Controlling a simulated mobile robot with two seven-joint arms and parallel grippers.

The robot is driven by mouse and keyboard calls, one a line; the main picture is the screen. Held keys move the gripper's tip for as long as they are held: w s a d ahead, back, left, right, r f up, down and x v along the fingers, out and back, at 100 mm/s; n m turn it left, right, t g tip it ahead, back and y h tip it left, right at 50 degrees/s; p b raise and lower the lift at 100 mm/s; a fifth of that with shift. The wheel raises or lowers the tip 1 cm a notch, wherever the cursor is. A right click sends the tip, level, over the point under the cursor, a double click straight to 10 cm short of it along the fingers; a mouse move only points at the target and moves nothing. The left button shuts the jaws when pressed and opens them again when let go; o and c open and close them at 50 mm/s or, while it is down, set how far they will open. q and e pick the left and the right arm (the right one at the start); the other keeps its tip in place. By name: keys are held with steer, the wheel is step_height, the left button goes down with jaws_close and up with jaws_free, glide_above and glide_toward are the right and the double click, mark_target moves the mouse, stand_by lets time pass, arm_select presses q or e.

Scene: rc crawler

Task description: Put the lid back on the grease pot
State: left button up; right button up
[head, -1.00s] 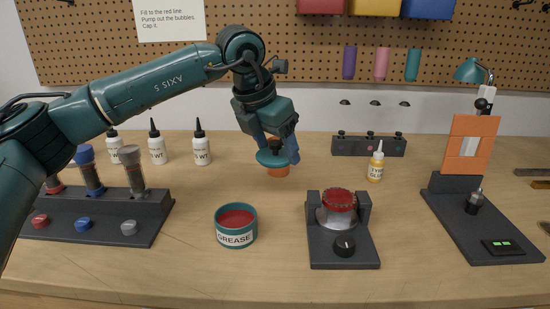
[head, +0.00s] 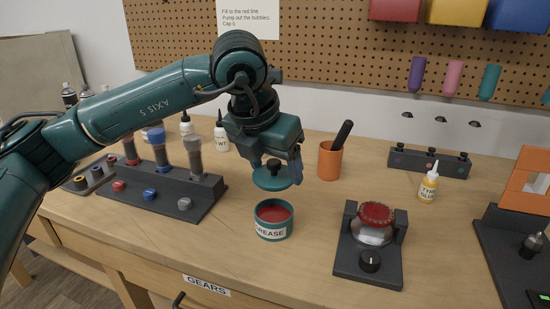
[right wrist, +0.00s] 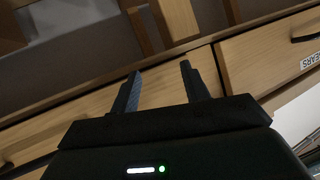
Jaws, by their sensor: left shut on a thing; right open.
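The grease pot (head: 273,231) is a round teal tub with a white GREASE label and red grease inside. It stands open on the bench in the head view. The lid (head: 276,180) is a teal disc with a dark knob. My left gripper (head: 274,163) points down and is shut on the lid's knob. It holds the lid roughly level, above the pot and apart from it. My right gripper (right wrist: 160,88) shows only in the right wrist view, open and empty, in front of the bench's wooden drawer fronts.
An orange cup (head: 329,163) with a dark-handled tool stands behind and right of the pot. A rack of dampers (head: 168,195) is to the left. Bare bench lies in front of the pot.

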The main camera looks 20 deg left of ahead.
mark_target(271, 176)
arm_select(q)
steer(key=shift+f+b, duration=0.35)
steer(key=shift+f, duration=0.4)
step_height(271, 176, down, 2)
steer(key=shift+f+b, duration=0.25)
steer(key=shift+b, duration=0.3)
steer(key=shift+f+b, duration=0.95)
steer(key=shift+f, duration=0.15)
arm_select(e)
steer(key=shift+s+d+r+t, duration=0.3)
steer(key=shift+d+t, duration=0.1)
steer(key=shift+d, duration=0.1)
steer(key=shift+s+d+r+t, duration=0.15)
steer(key=shift+d+r+t, duration=0.15)
steer(key=shift+d+t, duration=0.15)
arm_select(q)
steer(key=shift+b, duration=0.45)
arm_select(e)
steer(key=shift+a+f, duration=0.15)
steer(key=shift+f, duration=0.2)
arm_select(q)
steer(key=shift+f+b, duration=0.2)
steer(key=shift+b, duration=0.75)
arm_select(e)
steer(key=shift+f, duration=0.95)
arm_select(q)
steer(key=o, duration=1)
